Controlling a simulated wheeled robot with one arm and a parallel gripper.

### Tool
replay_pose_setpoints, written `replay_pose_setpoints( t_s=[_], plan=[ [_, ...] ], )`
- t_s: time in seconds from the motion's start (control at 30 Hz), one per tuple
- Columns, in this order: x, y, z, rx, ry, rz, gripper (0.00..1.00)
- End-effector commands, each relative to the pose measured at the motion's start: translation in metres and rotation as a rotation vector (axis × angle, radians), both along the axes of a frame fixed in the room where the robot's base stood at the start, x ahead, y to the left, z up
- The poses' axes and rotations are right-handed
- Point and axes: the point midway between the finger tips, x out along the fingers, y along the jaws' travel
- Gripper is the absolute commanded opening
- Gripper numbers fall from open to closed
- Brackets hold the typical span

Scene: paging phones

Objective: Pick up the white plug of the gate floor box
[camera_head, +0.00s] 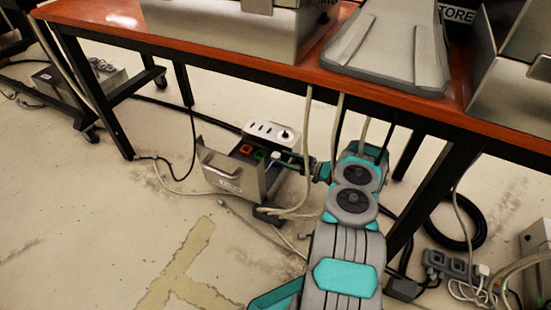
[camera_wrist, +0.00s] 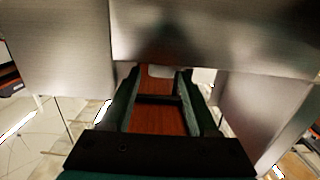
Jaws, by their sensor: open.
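The metal floor box (camera_head: 232,178) stands open on the floor under the table, with a labelled front and a handle. Orange and green sockets show inside it. A small white piece, apparently the white plug (camera_head: 276,155), is at its right inner side. My gripper (camera_head: 284,158) reaches in from the right at the box's right side; its fingertips are small and partly hidden here. In the wrist view my gripper (camera_wrist: 160,76) is open, its dark green fingers on either side of a pale piece (camera_wrist: 161,71), probably the plug. I cannot tell whether they touch it.
A white socket strip (camera_head: 270,130) is behind the box. The orange-red tabletop (camera_head: 200,48) is above, with cables hanging near my arm. A black table leg (camera_head: 92,90) stands left. Another power strip (camera_head: 455,265) lies at lower right. Floor in front of the box is mostly clear.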

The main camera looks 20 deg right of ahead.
Motion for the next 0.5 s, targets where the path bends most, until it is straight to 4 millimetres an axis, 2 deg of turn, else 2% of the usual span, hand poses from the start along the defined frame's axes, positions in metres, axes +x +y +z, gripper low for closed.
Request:
replay_pose_setpoints(
  t_s=[0.1, 0.37, 0.5],
  plan=[
    [0.012, 0.01, -0.001, 0.001, -0.001, 0.001, 0.6],
    [0.023, 0.019, -0.002, 0.001, -0.001, 0.001, 0.6],
    [0.036, 0.031, -0.003, 0.001, -0.001, 0.004, 0.6]
  ],
)
